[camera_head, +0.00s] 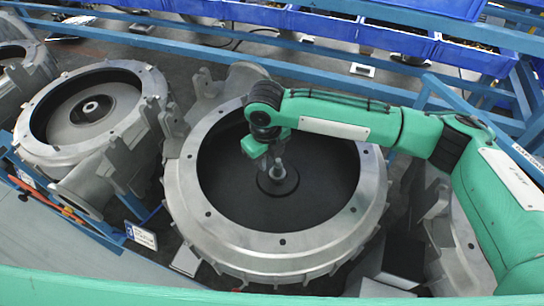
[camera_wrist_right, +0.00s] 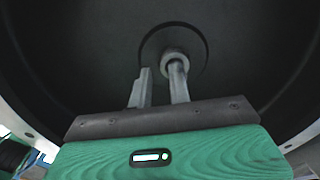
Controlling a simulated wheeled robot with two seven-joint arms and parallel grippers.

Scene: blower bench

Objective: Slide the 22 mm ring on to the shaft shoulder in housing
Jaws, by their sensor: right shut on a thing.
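The housing (camera_head: 185,195) is a large grey metal ring-shaped casting with a dark round interior, in the middle of the head view. My right gripper (camera_head: 277,170) reaches down into it, over the shaft at its centre. In the right wrist view the two fingers (camera_wrist_right: 158,85) point at the dark round hub (camera_wrist_right: 196,42). A small light-grey ring (camera_wrist_right: 176,56) shows at the fingertips, and the right gripper is shut on it. The ring looks in line with the shaft, but the fingers partly hide the contact, so I cannot tell how far it is on. My left gripper is out of view.
A second housing (camera_head: 50,145) with a bare central shaft (camera_head: 91,108) stands at left. Another grey casting (camera_head: 455,235) is partly hidden under my right arm. Blue rails (camera_head: 300,72) and blue bins (camera_head: 395,38) lie behind. The housing's wall surrounds the gripper.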

